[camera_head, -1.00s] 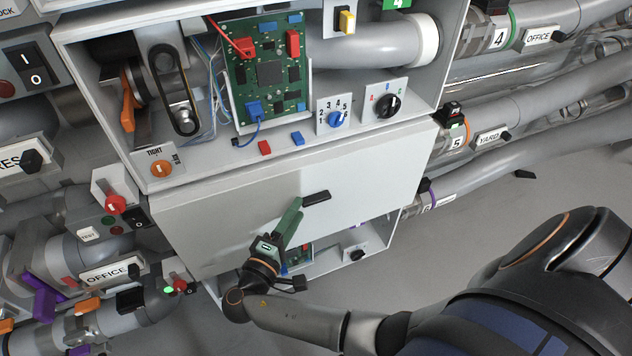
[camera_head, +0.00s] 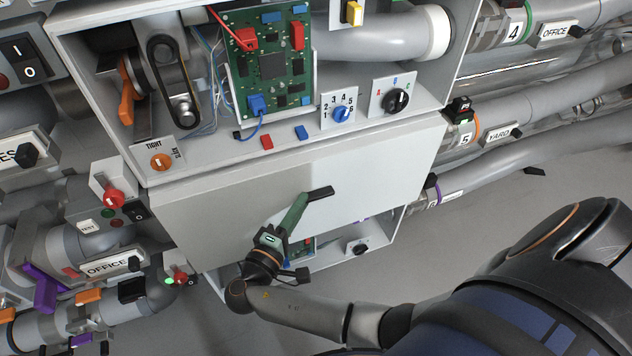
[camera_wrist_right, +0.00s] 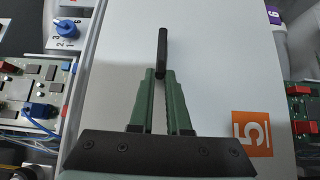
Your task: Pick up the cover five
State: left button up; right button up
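Cover five is a flat light-grey panel (camera_head: 380,160) below the open box in the head view. It also fills the middle of the right wrist view (camera_wrist_right: 215,60), with an orange "5" label (camera_wrist_right: 251,133). A black bar handle (camera_head: 320,193) stands on its face and shows in the right wrist view (camera_wrist_right: 162,45). My right gripper (camera_head: 305,198) has its green fingers at the handle's near end. In the right wrist view its fingertips (camera_wrist_right: 159,73) are close on both sides of that end, apparently shut on it. My left gripper is not in view.
Above the cover is an open box with a green circuit board (camera_head: 270,65), a blue knob (camera_head: 341,114) and a black knob (camera_head: 395,100). Another open box, with a small knob plate (camera_head: 359,247), shows below the cover.

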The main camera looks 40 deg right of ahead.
grip_shut()
jog(key=shift+r, duration=0.15)
dwell(1.1)
